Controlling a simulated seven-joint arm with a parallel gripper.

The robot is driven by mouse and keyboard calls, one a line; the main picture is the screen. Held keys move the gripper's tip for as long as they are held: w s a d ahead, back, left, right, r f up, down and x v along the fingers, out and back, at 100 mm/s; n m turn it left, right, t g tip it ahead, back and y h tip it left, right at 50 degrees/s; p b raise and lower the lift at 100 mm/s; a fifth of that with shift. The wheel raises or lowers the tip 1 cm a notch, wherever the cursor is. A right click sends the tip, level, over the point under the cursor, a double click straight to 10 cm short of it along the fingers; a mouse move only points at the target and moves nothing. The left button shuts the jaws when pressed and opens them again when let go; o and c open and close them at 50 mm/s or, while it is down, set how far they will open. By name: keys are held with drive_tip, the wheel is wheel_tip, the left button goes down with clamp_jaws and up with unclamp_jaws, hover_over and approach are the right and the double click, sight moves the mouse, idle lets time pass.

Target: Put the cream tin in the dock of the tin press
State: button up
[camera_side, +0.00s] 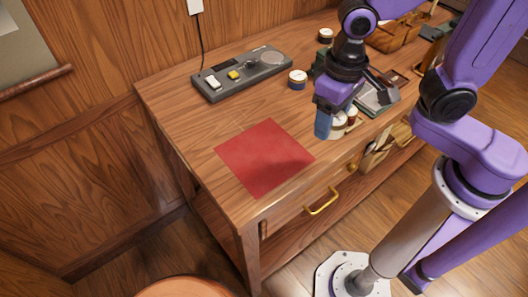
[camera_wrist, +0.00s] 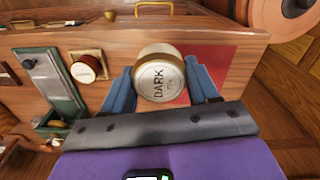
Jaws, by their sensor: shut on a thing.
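My gripper (camera_wrist: 162,90) is shut on the cream tin (camera_wrist: 160,78); the tin's pale face reads "DARK" over a smaller line I cannot read. In the side view the tin (camera_side: 338,124) shows as a pale patch beside the blue finger of my gripper (camera_side: 330,124), near the table's front edge, partly hidden. It appears to be held above the table. A long grey device (camera_side: 217,95) with a yellow button, a white switch and a round metal plate stands at the back left. I cannot tell for sure whether it is the tin press. No dock is clearly shown.
A red mat (camera_side: 262,158) lies front left, clear. A tin with a red-brown band (camera_wrist: 85,69) sits on a small wooden square. A green tray with a grey plate (camera_wrist: 47,75) is beside it. Dark-banded tins (camera_side: 297,79) (camera_side: 325,36) stand farther back.

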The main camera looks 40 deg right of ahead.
drive_tip(key=shift+s+a, duration=0.1)
drive_tip(key=shift+a, duration=0.1)
drive_tip(key=shift+w+a+f, duration=0.15)
drive_tip(key=shift+w+a, duration=0.05)
drive_tip(key=shift+w, duration=0.05)
drive_tip(key=w+a+f, duration=0.3)
drive_tip(key=w+a, duration=0.1)
drive_tip(key=w, duration=0.2)
hover_over(263, 154)
drive_tip(key=f, duration=0.6)
drive_tip(key=shift+s+d, duration=0.2)
drive_tip(key=shift+d, duration=0.05)
drive_tip(key=shift+w+a+f, duration=0.1)
drive_tip(key=shift+f, duration=0.05)
drive_tip(key=shift+w+a+f, duration=0.1)
drive_tip(key=shift+w+f, duration=0.05)
drive_tip(key=shift+f, duration=1.5)
drive_tip(key=shift+f, duration=0.2)
drive_tip(key=o, duration=1.1)
